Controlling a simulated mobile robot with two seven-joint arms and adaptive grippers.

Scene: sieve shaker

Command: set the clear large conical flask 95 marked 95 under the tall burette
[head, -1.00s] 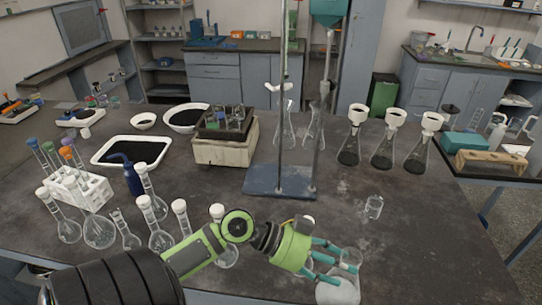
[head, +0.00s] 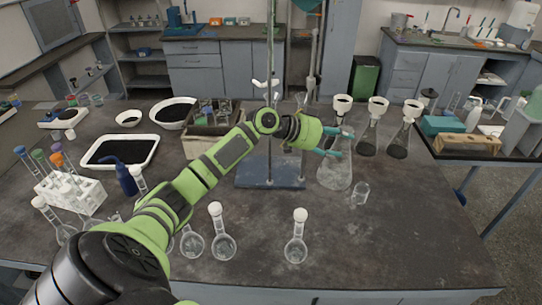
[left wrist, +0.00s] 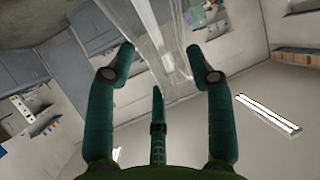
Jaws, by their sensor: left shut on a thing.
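My left gripper (head: 332,143) is shut on a clear large conical flask (head: 335,174), with the fingers around its neck. The flask looks upright, just right of the burette stand's base plate (head: 270,181); I cannot tell whether it touches the table. No marking is legible on it. In the left wrist view the glass (left wrist: 160,40) shows between the fingers (left wrist: 160,75). The tall burette (head: 271,55) rises on the stand, and my left arm hides part of its lower end. My right gripper is not in view.
Several flasks with white funnels (head: 375,125) stand behind and right of the held flask. A small glass beaker (head: 360,193) is close on its right. Volumetric flasks (head: 296,245) stand at the front. The table's front right is clear.

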